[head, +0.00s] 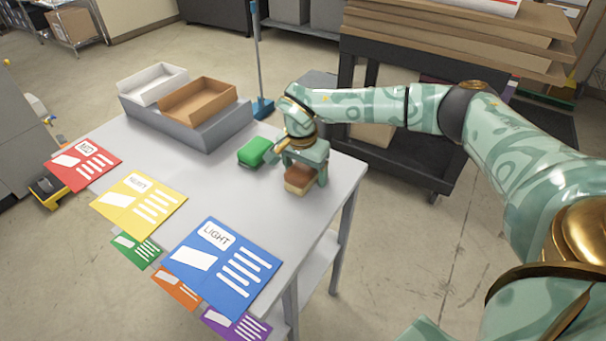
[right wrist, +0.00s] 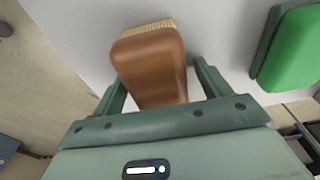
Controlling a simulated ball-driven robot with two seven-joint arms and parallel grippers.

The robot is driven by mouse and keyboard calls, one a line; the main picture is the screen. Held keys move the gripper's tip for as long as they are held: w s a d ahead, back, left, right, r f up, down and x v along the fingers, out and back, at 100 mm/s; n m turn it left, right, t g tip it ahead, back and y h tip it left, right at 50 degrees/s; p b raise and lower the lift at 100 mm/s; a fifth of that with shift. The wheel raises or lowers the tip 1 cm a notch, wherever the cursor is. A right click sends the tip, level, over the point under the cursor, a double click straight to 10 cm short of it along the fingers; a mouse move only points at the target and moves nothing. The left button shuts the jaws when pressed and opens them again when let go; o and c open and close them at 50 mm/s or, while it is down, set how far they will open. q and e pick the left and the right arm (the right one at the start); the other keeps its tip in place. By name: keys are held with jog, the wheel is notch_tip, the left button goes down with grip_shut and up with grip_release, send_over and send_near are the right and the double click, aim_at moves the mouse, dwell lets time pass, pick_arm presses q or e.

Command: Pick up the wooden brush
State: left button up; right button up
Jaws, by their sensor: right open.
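The wooden brush (head: 298,179) has a brown block body and pale bristles, and is at the right end of the table. In the right wrist view the brush (right wrist: 150,65) is ahead of the palm, with its near end between the two fingers and a visible gap on each side. My right gripper (head: 304,172) is open around the brush, coming from above. Part of the brush is hidden by the gripper in the head view. My left gripper is not in view.
A green block-shaped thing (head: 255,151) lies left of the brush on the light table (head: 200,180). Coloured cards, including a blue "LIGHT" card (head: 222,265), line the front. A grey stand with a white tray (head: 152,83) and a brown tray (head: 198,99) is at the back. A dark cart (head: 410,150) stands beyond.

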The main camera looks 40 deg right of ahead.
jog(key=shift+r, duration=0.2)
jog(key=shift+c, duration=1.2)
jog(key=c, duration=0.9)
jog(key=shift+o, duration=0.2)
notch_tip(320, 180, up, 4)
jog(key=shift+a+r+p, duration=0.1)
jog(key=shift+p, duration=1.05)
jog(key=s+a+r+p, duration=0.1)
jog(key=r, duration=0.1)
jog(key=s+a+r+p, duration=0.1)
jog(key=r, duration=0.1)
jog(key=s+a+r+p, duration=0.1)
jog(key=s+r, duration=0.1)
jog(key=shift+a+r, duration=0.1)
jog(key=shift+a, duration=0.25)
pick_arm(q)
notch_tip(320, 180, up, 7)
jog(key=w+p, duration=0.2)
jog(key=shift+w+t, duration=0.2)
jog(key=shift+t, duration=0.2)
pick_arm(e)
jog(key=s+a+r, duration=0.2)
jog(key=s+a, duration=0.4)
jog(key=shift+r, duration=0.3)
